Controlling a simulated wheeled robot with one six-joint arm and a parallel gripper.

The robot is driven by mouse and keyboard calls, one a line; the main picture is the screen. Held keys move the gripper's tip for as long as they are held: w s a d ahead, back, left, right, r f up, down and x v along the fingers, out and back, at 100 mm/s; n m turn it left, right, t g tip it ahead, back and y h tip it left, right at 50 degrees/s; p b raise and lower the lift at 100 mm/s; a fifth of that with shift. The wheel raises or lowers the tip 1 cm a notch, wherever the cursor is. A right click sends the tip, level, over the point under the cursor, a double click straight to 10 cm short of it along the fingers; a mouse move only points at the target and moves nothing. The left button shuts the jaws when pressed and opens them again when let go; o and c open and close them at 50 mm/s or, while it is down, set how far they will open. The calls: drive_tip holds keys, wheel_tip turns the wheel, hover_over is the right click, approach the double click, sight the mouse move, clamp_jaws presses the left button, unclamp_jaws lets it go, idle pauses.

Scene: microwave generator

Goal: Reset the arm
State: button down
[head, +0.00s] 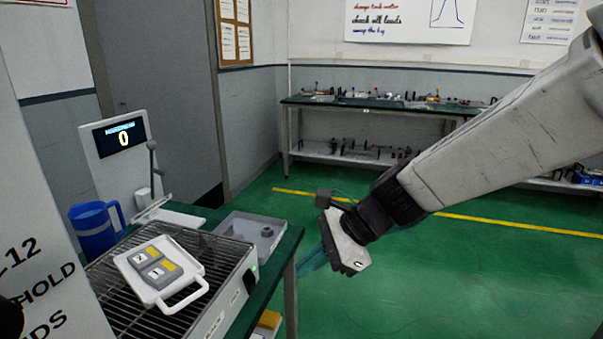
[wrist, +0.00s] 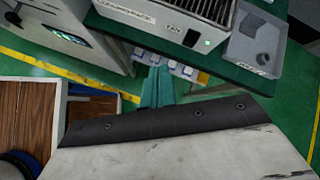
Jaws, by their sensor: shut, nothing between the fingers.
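My arm reaches in from the right in the head view, and my gripper (head: 312,262) hangs to the right of the green table's edge, apart from it. Its teal fingers point down and left, partly hidden behind the wrist plate. In the wrist view my gripper (wrist: 157,84) shows its teal fingers together with nothing between them. They are over the floor in front of the table edge, below the rack unit in the picture.
The green table (head: 283,262) holds a wire-topped unit (head: 235,285) with a white handled tray (head: 180,297), a blue mug (head: 93,228), a grey bin (head: 243,228) and a display (head: 122,137) reading 0. A long workbench (head: 400,105) stands behind. Green floor is clear at right.

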drive_tip(key=s+d+r+n+h, duration=0.2)
drive_tip(key=s+d+n+h, duration=0.2)
drive_tip(key=s+d+n, duration=0.3)
drive_tip(key=s+d+r+n+h, duration=0.3)
drive_tip(key=s+d+n, duration=0.4)
drive_tip(key=d, duration=1.1)
drive_tip(key=s+h, duration=0.1)
drive_tip(key=s, duration=0.3)
drive_tip(key=shift+d+r+n+t+h, duration=0.2)
drive_tip(key=shift+r+n+t+h, duration=0.1)
drive_tip(key=shift+r+t+h, duration=0.1)
